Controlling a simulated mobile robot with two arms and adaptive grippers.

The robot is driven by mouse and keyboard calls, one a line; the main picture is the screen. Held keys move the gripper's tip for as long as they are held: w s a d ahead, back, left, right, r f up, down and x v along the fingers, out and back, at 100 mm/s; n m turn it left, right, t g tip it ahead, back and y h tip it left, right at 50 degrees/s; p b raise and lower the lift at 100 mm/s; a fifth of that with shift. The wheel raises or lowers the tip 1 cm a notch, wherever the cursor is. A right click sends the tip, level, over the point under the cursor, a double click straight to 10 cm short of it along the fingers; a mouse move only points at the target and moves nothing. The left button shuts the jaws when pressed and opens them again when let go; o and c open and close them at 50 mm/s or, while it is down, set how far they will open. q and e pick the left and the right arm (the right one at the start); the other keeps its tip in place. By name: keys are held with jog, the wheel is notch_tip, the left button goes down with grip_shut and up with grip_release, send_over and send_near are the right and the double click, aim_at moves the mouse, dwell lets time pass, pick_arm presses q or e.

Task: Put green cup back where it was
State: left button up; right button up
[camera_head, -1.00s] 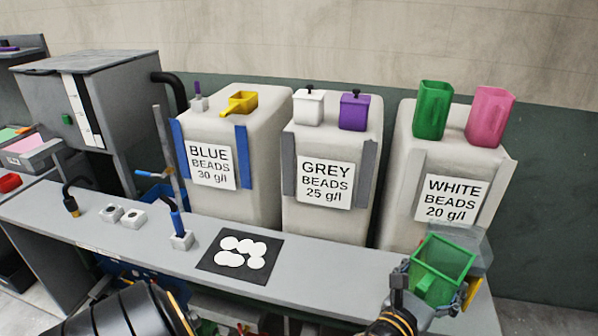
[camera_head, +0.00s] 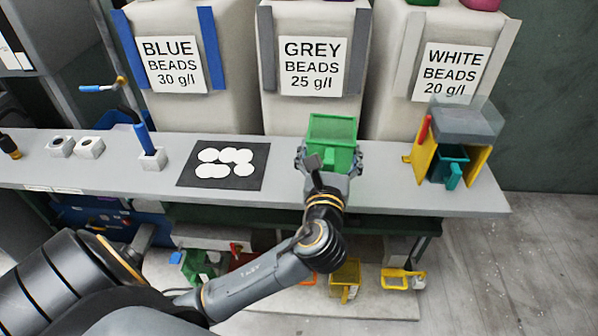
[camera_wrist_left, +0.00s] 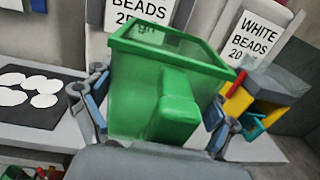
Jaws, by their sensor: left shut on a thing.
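The green cup (camera_head: 332,128) is a square, open-topped cup with a handle. My left gripper (camera_head: 329,160) is shut on it, with a finger on each side, and holds it above the bench in front of the grey beads container. The left wrist view shows the cup (camera_wrist_left: 160,90) large between the fingers (camera_wrist_left: 155,118), its handle facing me. The cup's underside is hidden, so I cannot tell its exact height over the bench. My right gripper is not in view.
A black mat (camera_head: 187,179) with white discs lies left. Blue, grey (camera_head: 275,112) and white beads containers stand behind. A lower shelf (camera_head: 385,305) holds green and yellow containers.

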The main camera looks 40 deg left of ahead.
aim_at(315, 138)
pick_arm(q)
jog(key=shift+w+a+f+n+g+y, duration=0.3)
jog(key=shift+w+a+f+g+y, duration=0.1)
jog(key=shift+w+a+y, duration=0.1)
jog(key=shift+w+a+f, duration=0.2)
jog(key=shift+w+a, duration=0.2)
jog(key=shift+a, duration=0.25)
jog(key=w+a+f, duration=0.1)
jog(key=w+a, duration=0.1)
jog(key=a, duration=0.1)
jog(key=w+a+f, duration=0.1)
jog(key=w+a, duration=0.1)
jog(key=shift+f, duration=0.35)
jog(key=w+a+f, duration=0.1)
jog(key=f, duration=0.2)
jog(key=w+a+f, duration=0.1)
jog(key=f, duration=0.1)
jog(key=w+a+f, duration=0.1)
jog(key=a+f, duration=0.1)
jog(key=f, duration=0.1)
jog(key=shift+w+f+b, duration=0.25)
jog(key=shift+f+b, duration=0.05)
jog(key=shift+b, duration=0.1)
jog(key=shift+f, duration=0.4)
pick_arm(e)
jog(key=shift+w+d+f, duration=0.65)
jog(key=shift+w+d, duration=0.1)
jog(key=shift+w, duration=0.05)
pick_arm(q)
jog(key=shift+f, duration=0.1)
